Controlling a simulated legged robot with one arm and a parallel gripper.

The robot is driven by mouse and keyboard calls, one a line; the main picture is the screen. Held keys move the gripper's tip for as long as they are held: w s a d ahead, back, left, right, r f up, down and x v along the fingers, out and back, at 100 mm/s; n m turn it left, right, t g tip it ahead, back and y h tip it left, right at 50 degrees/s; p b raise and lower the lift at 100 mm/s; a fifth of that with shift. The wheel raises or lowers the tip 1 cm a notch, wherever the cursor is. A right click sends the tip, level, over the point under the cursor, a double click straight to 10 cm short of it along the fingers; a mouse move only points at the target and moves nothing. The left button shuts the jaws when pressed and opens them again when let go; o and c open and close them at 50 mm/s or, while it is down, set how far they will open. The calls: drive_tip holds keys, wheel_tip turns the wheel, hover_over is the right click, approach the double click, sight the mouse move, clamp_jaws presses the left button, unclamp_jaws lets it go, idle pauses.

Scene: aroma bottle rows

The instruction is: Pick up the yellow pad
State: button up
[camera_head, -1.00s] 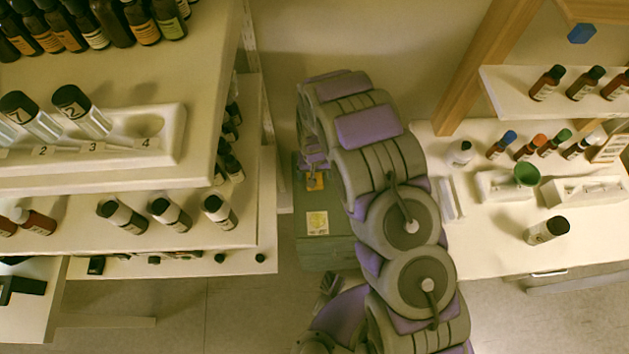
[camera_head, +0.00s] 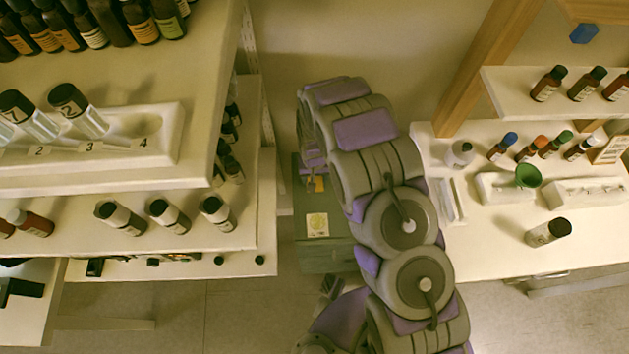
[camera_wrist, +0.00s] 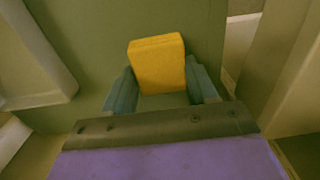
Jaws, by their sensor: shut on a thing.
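The yellow pad (camera_wrist: 158,62) is a thick yellow-orange block in the middle of the wrist view. My gripper (camera_wrist: 162,80) is shut on it, with one blue-grey finger at each side and the pad's far end showing between them. In the head view the pad (camera_head: 318,184) is a small orange patch at the end of my arm, over a green-grey box top. Most of my gripper is hidden there by my arm.
The green box (camera_head: 330,258) carries a pale square label (camera_head: 317,224). A white shelf unit (camera_head: 120,186) with several bottles stands close on the left. A white table (camera_head: 480,240) with bottles and a green cup (camera_head: 527,176) stands on the right.

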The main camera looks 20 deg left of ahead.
sight(315, 179)
drive_tip(key=shift+c, duration=0.2)
drive_tip(key=shift+r, duration=0.5)
wheel_tip(315, 179, up, 3)
drive_tip(key=shift+s+d+f+p, duration=0.1)
drive_tip(key=shift+p, duration=0.75)
drive_tip(key=s+d+p, duration=0.1)
drive_tip(key=s+d, duration=0.2)
drive_tip(key=s, duration=0.1)
drive_tip(key=s+d+p, duration=0.1)
drive_tip(key=s+d, duration=0.2)
drive_tip(key=s, duration=0.1)
drive_tip(key=s+d+r+p, duration=0.1)
drive_tip(key=s+d, duration=0.3)
drive_tip(key=shift+r, duration=0.1)
drive_tip(key=shift+d, duration=0.1)
drive_tip(key=o, duration=0.5)
drive_tip(key=c, duration=0.3)
drive_tip(key=shift+w, duration=0.1)
